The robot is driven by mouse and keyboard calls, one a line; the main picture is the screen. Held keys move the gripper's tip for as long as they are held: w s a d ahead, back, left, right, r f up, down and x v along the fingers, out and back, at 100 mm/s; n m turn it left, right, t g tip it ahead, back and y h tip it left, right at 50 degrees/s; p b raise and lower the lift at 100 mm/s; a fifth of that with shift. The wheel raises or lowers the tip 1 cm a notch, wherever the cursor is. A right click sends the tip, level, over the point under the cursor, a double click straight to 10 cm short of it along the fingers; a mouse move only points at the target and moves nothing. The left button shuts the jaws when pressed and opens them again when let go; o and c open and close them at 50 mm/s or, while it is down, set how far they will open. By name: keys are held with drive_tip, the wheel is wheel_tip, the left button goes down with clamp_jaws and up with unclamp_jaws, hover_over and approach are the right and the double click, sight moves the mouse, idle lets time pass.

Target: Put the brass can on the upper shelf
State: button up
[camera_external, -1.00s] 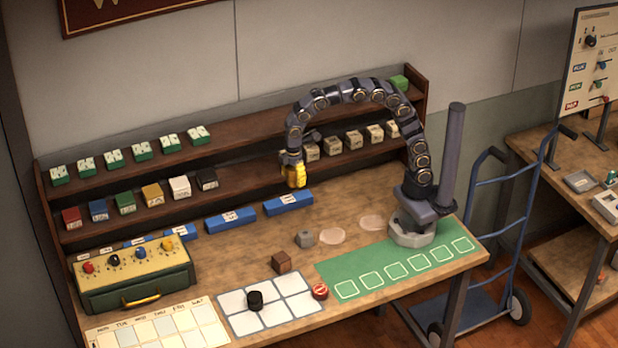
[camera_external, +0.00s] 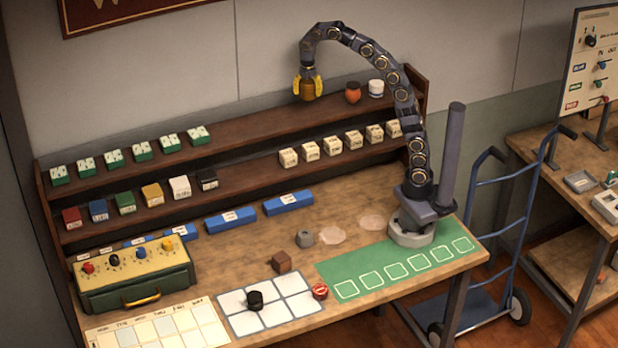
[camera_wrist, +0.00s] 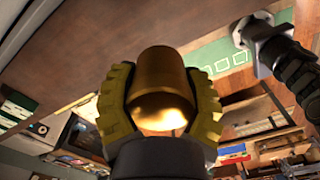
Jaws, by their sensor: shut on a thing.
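The brass can (camera_external: 307,91) is upright between the yellow fingers of my gripper (camera_external: 308,88), at the upper shelf (camera_external: 262,118) toward its right part. In the external view its bottom overlaps the shelf board; I cannot tell whether it touches the board or hangs just above. In the wrist view the brass can (camera_wrist: 163,84) fills the space between the two fingers of my gripper (camera_wrist: 160,100), which is shut on its sides. The fingers partly cover the can in the external view.
An orange-red jar (camera_external: 352,92) and a white jar (camera_external: 376,88) stand to the right on the upper shelf. Green-and-white boxes (camera_external: 142,145) line its left part. The board between them and the can is clear. Cream boxes (camera_external: 331,145) sit on the lower shelf.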

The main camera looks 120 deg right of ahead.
sight(308, 117)
drive_tip(key=shift+f, duration=3.7)
drive_tip(key=shift+f, duration=0.15)
drive_tip(key=o, duration=1.1)
drive_tip(key=shift+r, duration=3.9)
drive_tip(key=shift+w+a, duration=0.1)
